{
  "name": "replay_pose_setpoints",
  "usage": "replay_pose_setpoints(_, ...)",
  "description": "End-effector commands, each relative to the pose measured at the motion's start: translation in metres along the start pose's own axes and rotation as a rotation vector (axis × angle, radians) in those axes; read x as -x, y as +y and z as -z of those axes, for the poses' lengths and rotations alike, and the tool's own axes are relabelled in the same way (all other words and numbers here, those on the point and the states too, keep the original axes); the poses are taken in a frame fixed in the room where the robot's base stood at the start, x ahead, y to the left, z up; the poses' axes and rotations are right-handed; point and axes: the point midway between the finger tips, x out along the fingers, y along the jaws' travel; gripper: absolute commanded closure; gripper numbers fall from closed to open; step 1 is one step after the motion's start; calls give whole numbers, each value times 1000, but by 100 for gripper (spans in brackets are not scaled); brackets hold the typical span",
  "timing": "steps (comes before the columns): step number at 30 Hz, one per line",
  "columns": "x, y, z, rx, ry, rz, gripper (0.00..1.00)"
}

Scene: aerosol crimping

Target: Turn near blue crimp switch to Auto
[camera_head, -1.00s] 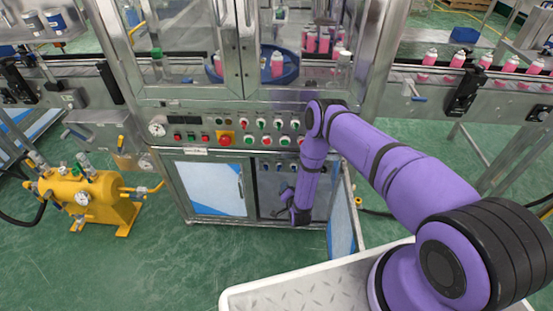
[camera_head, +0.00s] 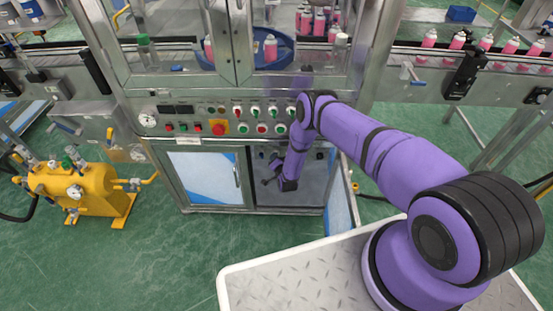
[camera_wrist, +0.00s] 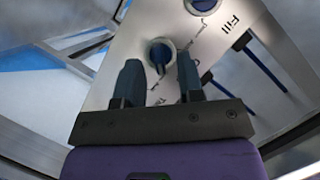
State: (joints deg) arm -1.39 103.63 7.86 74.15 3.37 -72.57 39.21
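The nearer blue switch (camera_wrist: 160,55) is a round knob on a pale metal panel in the wrist view, set in a white ring. Part of its label is hidden behind a finger. My gripper (camera_wrist: 158,72) is open, its two dark fingers on either side of the knob in the picture. I cannot tell whether they touch it. A second blue switch (camera_wrist: 204,4) is at the top edge, farther along the panel.
The open cabinet door (camera_head: 341,195) stands right of my forearm. Above is a button panel (camera_head: 225,122) with a red stop button. A yellow pump (camera_head: 75,192) stands at left.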

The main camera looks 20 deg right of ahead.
Motion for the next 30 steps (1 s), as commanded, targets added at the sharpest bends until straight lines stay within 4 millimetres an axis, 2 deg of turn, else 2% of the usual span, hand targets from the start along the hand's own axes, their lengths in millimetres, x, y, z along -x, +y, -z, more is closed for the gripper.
replay_pose_setpoints(5,-9,0,0,0,0,0,65)
replay_pose_setpoints(13,-10,0,0,0,0,0,65)
replay_pose_setpoints(14,-10,0,0,0,0,0,70)
replay_pose_setpoints(18,-10,0,0,0,0,0,100)
replay_pose_setpoints(30,-10,-1,0,36,0,-15,100)
